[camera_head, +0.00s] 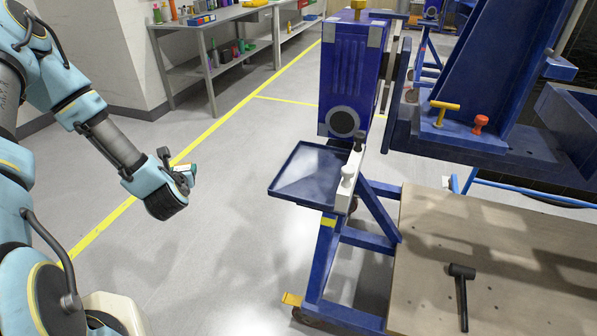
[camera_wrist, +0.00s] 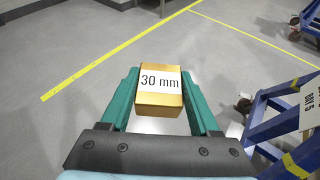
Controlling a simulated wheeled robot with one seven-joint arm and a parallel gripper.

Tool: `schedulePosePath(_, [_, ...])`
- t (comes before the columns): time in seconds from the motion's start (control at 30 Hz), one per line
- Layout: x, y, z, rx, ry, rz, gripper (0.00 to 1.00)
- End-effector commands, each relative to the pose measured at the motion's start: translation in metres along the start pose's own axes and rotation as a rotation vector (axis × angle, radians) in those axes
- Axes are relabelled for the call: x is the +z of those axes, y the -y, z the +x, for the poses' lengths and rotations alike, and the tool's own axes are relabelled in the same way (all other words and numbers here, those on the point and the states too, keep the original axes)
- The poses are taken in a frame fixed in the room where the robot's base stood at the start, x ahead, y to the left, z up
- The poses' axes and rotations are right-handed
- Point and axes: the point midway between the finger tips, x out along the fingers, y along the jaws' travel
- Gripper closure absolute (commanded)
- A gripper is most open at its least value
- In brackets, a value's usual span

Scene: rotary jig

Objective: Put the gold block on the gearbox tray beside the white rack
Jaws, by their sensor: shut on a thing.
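The gold block (camera_wrist: 160,98) is held between the two green fingers of my gripper (camera_wrist: 161,105) in the wrist view. Its white top label reads "30 mm". In the head view my gripper (camera_head: 183,176) is at the left over open floor, left of the gearbox tray, and the block in it is too small to make out clearly. The blue gearbox tray (camera_head: 285,192) is shallow and empty, in front of the blue gearbox. The white rack (camera_head: 345,186) stands along the tray's right edge, with a white knob and a dark knob on it.
The blue gearbox (camera_head: 350,80) rises behind the tray. The jig's blue frame (camera_head: 320,262) stands below it. A wooden platform (camera_head: 490,240) at the right carries a black mallet (camera_head: 462,290). A workbench (camera_head: 215,22) is at the back left. The floor between my gripper and the tray is clear.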

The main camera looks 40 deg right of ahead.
Motion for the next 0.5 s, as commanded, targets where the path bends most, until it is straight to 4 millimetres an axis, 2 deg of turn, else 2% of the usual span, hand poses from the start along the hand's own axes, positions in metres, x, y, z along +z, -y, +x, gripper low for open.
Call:
schedulePosePath(0.03, [0.013, 0.030, 0.000, -0.044, 0.008, 0.016, 1.00])
schedulePosePath(0.27, [0.051, 0.153, -0.019, -0.225, 0.009, 0.087, 1.00])
schedulePosePath(0.4, [0.069, 0.226, -0.045, -0.336, 0.010, 0.130, 1.00])
schedulePosePath(0.5, [0.079, 0.273, -0.067, -0.410, 0.010, 0.158, 1.00])
